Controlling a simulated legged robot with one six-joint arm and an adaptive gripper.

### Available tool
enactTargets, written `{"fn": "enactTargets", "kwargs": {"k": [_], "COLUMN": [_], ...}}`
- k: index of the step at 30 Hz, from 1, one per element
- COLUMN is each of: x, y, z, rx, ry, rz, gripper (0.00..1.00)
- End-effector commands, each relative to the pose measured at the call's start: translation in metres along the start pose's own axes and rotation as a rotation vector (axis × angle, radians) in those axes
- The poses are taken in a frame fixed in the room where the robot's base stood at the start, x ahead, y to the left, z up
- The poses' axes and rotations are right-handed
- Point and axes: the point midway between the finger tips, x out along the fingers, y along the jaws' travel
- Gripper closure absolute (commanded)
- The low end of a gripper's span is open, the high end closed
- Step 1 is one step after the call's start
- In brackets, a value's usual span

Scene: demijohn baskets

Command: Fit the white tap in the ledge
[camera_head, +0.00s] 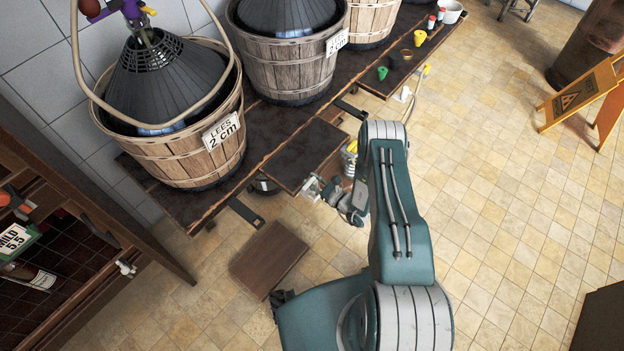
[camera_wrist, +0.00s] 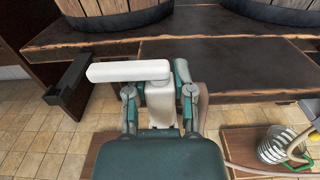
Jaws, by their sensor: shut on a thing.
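My gripper (camera_wrist: 160,92) is shut on the white tap (camera_wrist: 128,72) in the wrist view. The tap's long white lever points left above the fingers, and its pale body (camera_wrist: 160,108) sits between them. Behind it is the dark wooden ledge (camera_wrist: 225,60); the tap overlaps its front edge in the picture, and I cannot tell whether they touch. In the head view my gripper (camera_head: 345,203) is beside the ledge's front edge (camera_head: 300,155), and a small pale shape there (camera_head: 310,190) may be the tap. Any hole in the ledge is hidden.
Wooden baskets (camera_head: 195,160) with dark cones stand on the bench behind. A black bracket (camera_wrist: 70,85) juts out to the left. A coil in a glass (camera_wrist: 280,147) stands to the right. A brown board (camera_head: 270,258) is low down; a caution sign (camera_head: 580,95) stands on open floor.

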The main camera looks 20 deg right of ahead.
Motion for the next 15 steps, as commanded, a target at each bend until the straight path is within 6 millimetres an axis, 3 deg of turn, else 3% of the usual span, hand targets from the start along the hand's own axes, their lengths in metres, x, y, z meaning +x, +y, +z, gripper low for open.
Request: {"fn": "enactTargets", "kwargs": {"k": [15], "x": [0.000], "y": [0.000], "z": [-0.011], "rx": [0.000], "ry": [0.000], "rz": [0.000], "gripper": [1.00]}}
